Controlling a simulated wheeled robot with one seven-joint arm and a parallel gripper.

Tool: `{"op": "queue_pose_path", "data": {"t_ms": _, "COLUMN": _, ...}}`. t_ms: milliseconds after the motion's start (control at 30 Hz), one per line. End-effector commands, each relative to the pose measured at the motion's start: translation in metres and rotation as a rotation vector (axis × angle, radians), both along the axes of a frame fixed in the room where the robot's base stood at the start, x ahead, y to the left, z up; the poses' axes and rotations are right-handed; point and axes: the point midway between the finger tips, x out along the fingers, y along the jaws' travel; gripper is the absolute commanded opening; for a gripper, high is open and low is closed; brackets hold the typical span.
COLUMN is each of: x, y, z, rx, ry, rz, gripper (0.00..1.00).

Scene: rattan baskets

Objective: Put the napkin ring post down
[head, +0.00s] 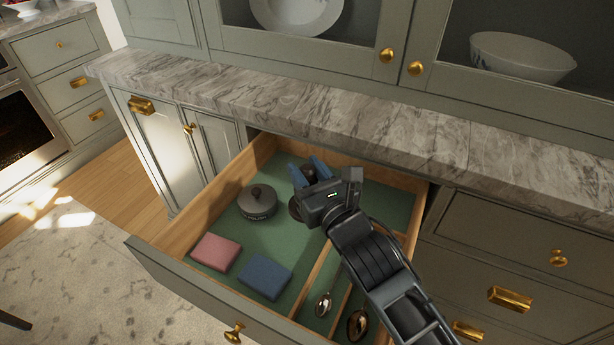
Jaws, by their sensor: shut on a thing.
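My gripper (308,172) is inside the open drawer, toward its back, with two blue finger pieces showing past its dark body. It is shut on a small dark thing (310,174) between the fingers, taken to be the napkin ring post. The gripper's body hides most of it, so I cannot tell whether its base touches the drawer floor. A dark rounded shape (294,209) shows just left of the gripper; I cannot tell whether it is part of the post.
The green-lined drawer (222,258) holds a dark lidded pot (257,203), a pink block (215,252) and a blue block (264,276). Spoons (323,304) lie in narrow compartments at right. The marble counter (300,105) overhangs the drawer's back. Green floor is bare between pot and blocks.

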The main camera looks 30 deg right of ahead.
Motion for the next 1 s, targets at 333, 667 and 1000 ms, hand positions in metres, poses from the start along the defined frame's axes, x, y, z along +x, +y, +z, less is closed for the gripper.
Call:
{"op": "queue_pose_path", "data": {"t_ms": 333, "x": 0.0, "y": 0.0, "z": -0.007, "rx": 0.001, "ry": -0.004, "rz": 0.001, "gripper": 0.0}}
{"op": "queue_pose_path", "data": {"t_ms": 667, "x": 0.0, "y": 0.0, "z": -0.016, "rx": 0.0, "ry": -0.004, "rz": 0.001, "gripper": 0.0}}
{"op": "queue_pose_path", "data": {"t_ms": 1000, "x": 0.0, "y": 0.0, "z": -0.02, "rx": 0.002, "ry": -0.002, "rz": 0.001, "gripper": 0.48}}
